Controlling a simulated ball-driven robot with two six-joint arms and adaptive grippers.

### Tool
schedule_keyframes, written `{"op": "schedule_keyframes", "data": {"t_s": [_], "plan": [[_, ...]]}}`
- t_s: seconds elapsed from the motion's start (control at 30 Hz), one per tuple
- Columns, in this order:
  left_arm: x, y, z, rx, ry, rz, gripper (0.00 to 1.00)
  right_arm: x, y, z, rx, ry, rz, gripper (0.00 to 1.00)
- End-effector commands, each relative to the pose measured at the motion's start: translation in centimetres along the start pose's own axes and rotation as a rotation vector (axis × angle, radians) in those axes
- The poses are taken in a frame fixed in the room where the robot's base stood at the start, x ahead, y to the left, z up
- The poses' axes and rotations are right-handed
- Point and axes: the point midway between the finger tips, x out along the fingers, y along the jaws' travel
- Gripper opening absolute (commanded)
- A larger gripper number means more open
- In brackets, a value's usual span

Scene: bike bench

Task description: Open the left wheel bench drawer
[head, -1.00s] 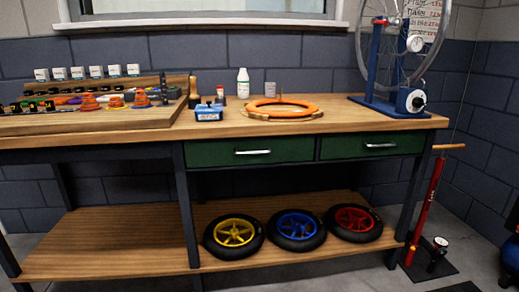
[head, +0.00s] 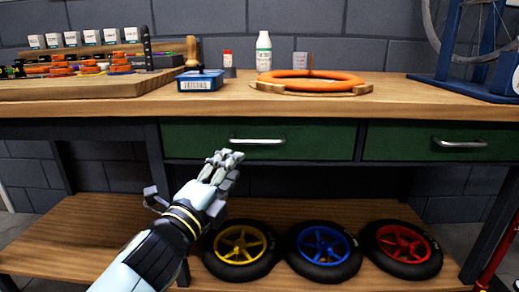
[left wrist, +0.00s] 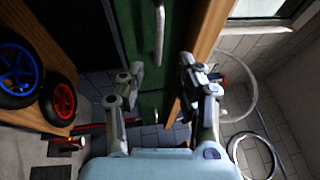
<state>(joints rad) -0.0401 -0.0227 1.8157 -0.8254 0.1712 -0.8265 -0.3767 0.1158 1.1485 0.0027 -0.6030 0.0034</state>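The left drawer (head: 200,140) of the wheel bench has a green front and looks shut, flush with the bench frame. Its silver bar handle (head: 257,141) runs level across the front; in the left wrist view the handle (left wrist: 160,32) stands upright. My left gripper (head: 228,157) is just below and left of the handle in the head view. In the left wrist view my left gripper (left wrist: 162,72) has its fingers wide apart, empty, with the handle ahead in line with the gap. It does not appear to touch the handle. My right gripper is not in view.
The right drawer (head: 440,142) is also shut. The wooden bench top (head: 210,105) overhangs the drawers and holds a blue box (head: 200,81) and an orange ring (head: 310,83). Yellow, blue and red wheels lie on the lower shelf (head: 70,245). Space before the drawer is clear.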

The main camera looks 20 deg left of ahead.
Motion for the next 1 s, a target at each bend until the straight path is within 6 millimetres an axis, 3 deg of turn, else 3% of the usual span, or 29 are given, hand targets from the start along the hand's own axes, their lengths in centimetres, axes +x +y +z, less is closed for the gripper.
{"op": "schedule_keyframes", "data": {"t_s": [0.17, 0.4, 0.63, 1.0], "plan": [[1.3, 0.1, 0.0, -0.001, -0.001, -0.005, 0.34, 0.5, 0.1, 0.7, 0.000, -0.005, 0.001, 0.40], [5.9, -0.1, 0.0, -0.003, -0.001, -0.006, 0.34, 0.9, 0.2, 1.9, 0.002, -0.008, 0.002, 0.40], [9.7, 0.2, 0.0, -0.004, -0.001, -0.003, 0.34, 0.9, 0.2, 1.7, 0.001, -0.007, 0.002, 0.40], [11.0, 0.2, 0.0, -0.003, -0.001, -0.002, 0.34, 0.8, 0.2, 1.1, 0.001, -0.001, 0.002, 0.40]]}}
